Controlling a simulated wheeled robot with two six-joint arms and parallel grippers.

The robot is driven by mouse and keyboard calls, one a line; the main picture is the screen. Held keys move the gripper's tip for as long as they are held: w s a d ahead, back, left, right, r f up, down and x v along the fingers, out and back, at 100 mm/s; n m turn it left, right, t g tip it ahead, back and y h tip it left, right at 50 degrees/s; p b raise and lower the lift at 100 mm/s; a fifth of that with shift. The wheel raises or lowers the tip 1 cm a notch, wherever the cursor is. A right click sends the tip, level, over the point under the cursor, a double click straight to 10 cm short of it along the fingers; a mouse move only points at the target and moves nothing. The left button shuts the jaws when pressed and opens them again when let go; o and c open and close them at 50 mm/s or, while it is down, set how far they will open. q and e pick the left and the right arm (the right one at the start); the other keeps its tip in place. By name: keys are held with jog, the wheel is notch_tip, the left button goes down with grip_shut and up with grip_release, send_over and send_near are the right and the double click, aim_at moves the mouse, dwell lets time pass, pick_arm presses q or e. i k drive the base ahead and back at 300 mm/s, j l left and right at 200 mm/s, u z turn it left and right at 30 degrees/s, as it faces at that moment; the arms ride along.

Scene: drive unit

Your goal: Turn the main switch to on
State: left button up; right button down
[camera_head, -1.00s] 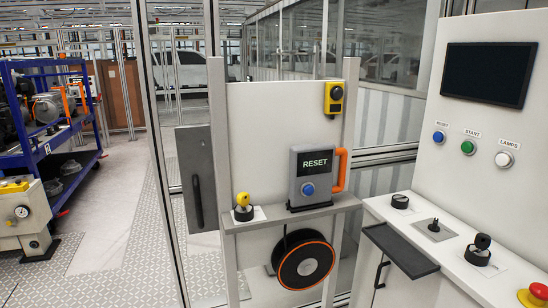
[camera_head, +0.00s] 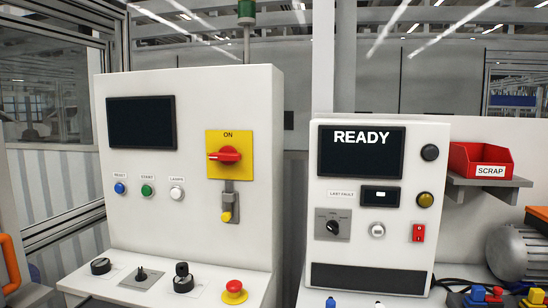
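The main switch (camera_head: 224,155) is a red rotary handle on a yellow plate (camera_head: 229,173) marked ON at its top. The plate sits on the white panel right of the dark screen. The red handle lies roughly horizontal. Below the plate hangs a grey hasp (camera_head: 229,192) with a yellow piece (camera_head: 227,216) at its lower end; whether this piece is a padlock I cannot tell for sure. Neither of my grippers shows in the head view.
The white console (camera_head: 263,110) has a dark screen (camera_head: 141,123), blue, green and white buttons, and a red emergency button (camera_head: 234,287) on its desk. A second panel (camera_head: 433,160) with a READY screen (camera_head: 361,152) stands to the right. A red SCRAP bin (camera_head: 480,165) sits beyond.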

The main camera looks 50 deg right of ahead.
aim_at(228, 155)
jog(key=z, duration=1.15)
